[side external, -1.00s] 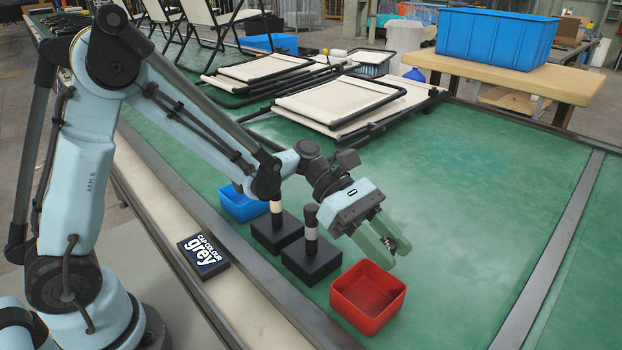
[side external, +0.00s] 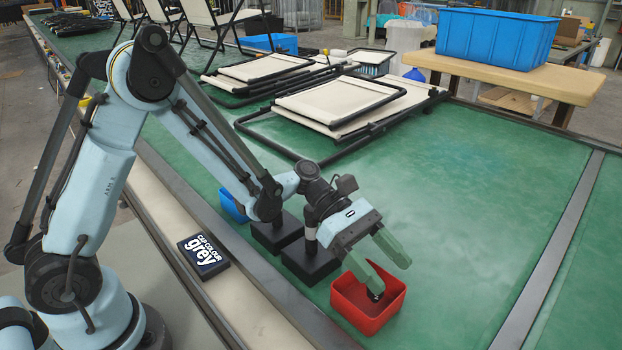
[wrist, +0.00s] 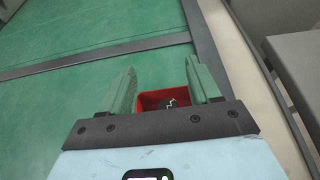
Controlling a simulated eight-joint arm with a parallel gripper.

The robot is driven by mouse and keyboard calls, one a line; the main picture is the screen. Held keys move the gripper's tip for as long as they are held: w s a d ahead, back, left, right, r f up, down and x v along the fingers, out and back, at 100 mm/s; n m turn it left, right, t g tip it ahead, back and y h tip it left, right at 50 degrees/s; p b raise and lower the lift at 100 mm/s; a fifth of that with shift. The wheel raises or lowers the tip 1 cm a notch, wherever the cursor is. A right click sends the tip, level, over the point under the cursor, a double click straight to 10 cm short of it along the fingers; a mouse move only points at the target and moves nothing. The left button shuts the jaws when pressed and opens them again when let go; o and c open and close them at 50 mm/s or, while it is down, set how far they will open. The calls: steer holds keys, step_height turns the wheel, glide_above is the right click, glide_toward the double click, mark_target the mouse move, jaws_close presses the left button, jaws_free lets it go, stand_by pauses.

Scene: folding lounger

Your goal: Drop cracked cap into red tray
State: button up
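The red tray (side external: 358,312) stands on the green table in front of my arm. It also shows in the wrist view (wrist: 150,98), between my fingers. The dark cap (wrist: 171,103) appears inside the tray, with a pale jagged crack line on it. In the side view the cap (side external: 376,296) is a small dark shape, partly hidden by a finger. My gripper (side external: 391,277) is over the tray with its green fingers spread wide. In the wrist view my gripper (wrist: 160,70) is open, with nothing between the fingertips.
Two black post stands (side external: 310,262) are left of the tray, close to my wrist. A blue tray (side external: 233,207) is behind them. A sign reading "cap colour grey" (side external: 203,256) lies on the ledge. Folded loungers (side external: 340,102) lie farther back. The table's right side is clear.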

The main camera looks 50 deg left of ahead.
step_height(320, 180, up, 8)
steer(key=a, duration=0.2)
steer(key=shift+a, duration=0.4)
steer(key=shift+r, duration=0.1)
stand_by(0.3)
steer(key=s+a+f+m+t+y, duration=0.1)
steer(key=s+a+m+t+y, duration=0.2)
steer(key=a+m+y, duration=0.3)
steer(key=s+a+f+m+t+y, duration=0.1)
steer(key=s+a+m+t+y, duration=0.3)
steer(key=a+m+y, duration=0.3)
steer(key=s+a+m, duration=0.1)
steer(key=a+m, duration=0.3)
steer(key=m, duration=0.1)
steer(key=shift+f, duration=0.25)
